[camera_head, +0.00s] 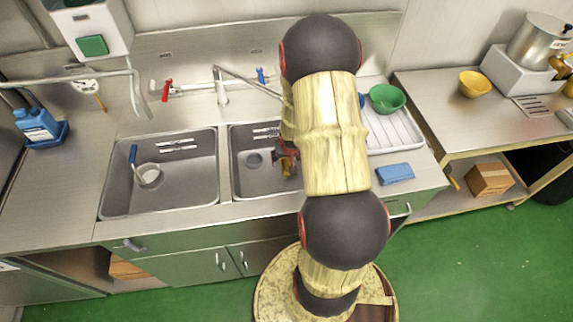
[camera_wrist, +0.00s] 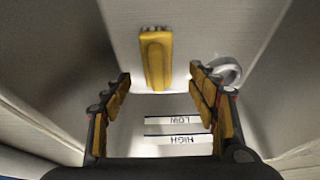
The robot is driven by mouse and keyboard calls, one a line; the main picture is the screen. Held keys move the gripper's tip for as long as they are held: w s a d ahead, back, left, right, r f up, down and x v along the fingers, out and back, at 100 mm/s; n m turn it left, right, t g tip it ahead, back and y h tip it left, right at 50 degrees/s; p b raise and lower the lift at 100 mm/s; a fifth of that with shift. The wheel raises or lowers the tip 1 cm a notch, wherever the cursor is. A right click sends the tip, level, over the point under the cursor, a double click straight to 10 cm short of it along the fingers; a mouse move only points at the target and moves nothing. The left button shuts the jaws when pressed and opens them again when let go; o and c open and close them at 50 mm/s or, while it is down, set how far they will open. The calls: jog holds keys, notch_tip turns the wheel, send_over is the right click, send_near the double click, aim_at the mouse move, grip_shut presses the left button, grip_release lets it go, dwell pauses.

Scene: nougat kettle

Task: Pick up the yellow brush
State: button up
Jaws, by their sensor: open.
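The yellow brush (camera_wrist: 156,60) lies in a grey metal sink basin, seen in the wrist view just beyond the fingertips and roughly centred between them. Its short bristle end points to the top of that picture. My gripper (camera_wrist: 160,78) is open, with a yellow-padded finger on each side, and nothing is held. How far the fingers are from the brush in depth is hard to tell. In the head view my gripper (camera_head: 287,158) is partly hidden behind my arm, inside the right basin (camera_head: 240,185). I cannot make out the brush there.
LOW and HIGH labels (camera_wrist: 178,130) mark a basin wall. A round drain ring (camera_wrist: 228,70) is beside the right finger. The left basin (camera_head: 190,190) holds a blue-handled strainer (camera_head: 148,175). A tap (camera_head: 222,95) stands behind. A blue sponge (camera_head: 395,173) lies at right.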

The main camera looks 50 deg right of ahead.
aim_at(287, 160)
jog(key=b+x, duration=0.1)
jog(key=x, duration=0.1)
jog(key=b+x, duration=0.1)
jog(key=x, duration=0.2)
jog(key=b+x, duration=0.1)
jog(key=x, duration=0.1)
jog(key=shift+w+d+f, duration=0.1)
jog(key=shift+d+f, duration=0.15)
jog(key=shift+d, duration=0.1)
jog(key=shift+r, duration=0.1)
jog(key=c, duration=1.4)
jog(key=shift+r+p, duration=0.35)
jog(key=shift+r, duration=0.25)
jog(key=shift+a, duration=0.1)
jog(key=shift+s+a+b, duration=0.2)
jog(key=shift+s+a, duration=0.35)
jog(key=shift+s, duration=0.2)
jog(key=shift+s+a+b, duration=0.15)
jog(key=shift+s+a, duration=0.4)
jog(key=shift+s, duration=0.2)
notch_tip(287, 160, up, 14)
jog(key=p, duration=0.9)
jog(key=shift+a, duration=0.1)
